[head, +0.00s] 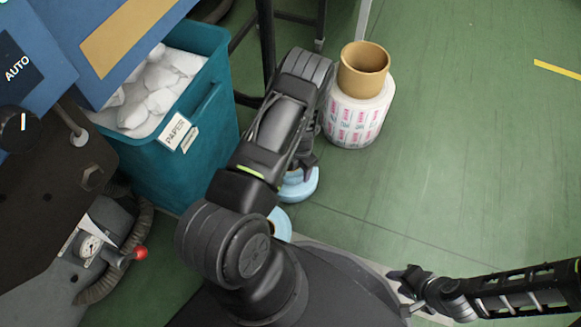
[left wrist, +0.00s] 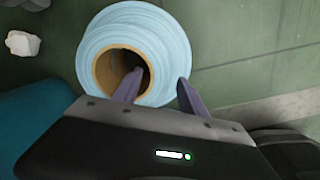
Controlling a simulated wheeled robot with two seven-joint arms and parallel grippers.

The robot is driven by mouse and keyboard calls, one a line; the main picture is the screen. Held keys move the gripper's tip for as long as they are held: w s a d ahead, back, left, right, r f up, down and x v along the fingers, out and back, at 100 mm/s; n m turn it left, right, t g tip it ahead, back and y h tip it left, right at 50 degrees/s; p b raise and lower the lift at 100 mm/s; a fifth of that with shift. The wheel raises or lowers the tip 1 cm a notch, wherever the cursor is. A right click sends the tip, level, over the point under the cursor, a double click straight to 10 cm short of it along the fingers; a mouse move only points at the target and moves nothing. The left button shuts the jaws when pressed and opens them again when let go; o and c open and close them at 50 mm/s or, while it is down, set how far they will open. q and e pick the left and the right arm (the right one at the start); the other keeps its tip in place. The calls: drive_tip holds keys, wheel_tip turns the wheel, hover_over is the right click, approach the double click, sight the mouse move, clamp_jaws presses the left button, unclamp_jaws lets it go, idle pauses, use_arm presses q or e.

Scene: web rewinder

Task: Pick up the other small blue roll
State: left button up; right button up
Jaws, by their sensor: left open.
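One small blue roll (head: 302,188) stands on the green floor under my left gripper (head: 306,170), which partly hides it. Another small blue roll (head: 281,223) is nearer, mostly hidden behind my left arm. In the left wrist view, a blue roll (left wrist: 108,35) with a brown cardboard core lies end-on below my left gripper (left wrist: 159,76). The gripper is open. One finger overlaps the core's hole and the other is by the roll's right outer edge, so the roll's wall lies between them. Contact cannot be told. My right gripper (head: 410,283) is at the lower right, away from the rolls.
A teal paper bin (head: 212,130) full of white crumpled pieces stands left of my left arm. A large white printed roll (head: 356,118) with a brown core (head: 364,68) on top stands just beyond the gripper. Open green floor lies to the right.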

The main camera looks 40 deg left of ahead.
use_arm(q)
wheel_tip(320, 180, down, 2)
drive_tip(key=shift+f, duration=0.15)
drive_tip(key=shift+c, duration=0.4)
clamp_jaws()
idle(0.4)
idle(0.9)
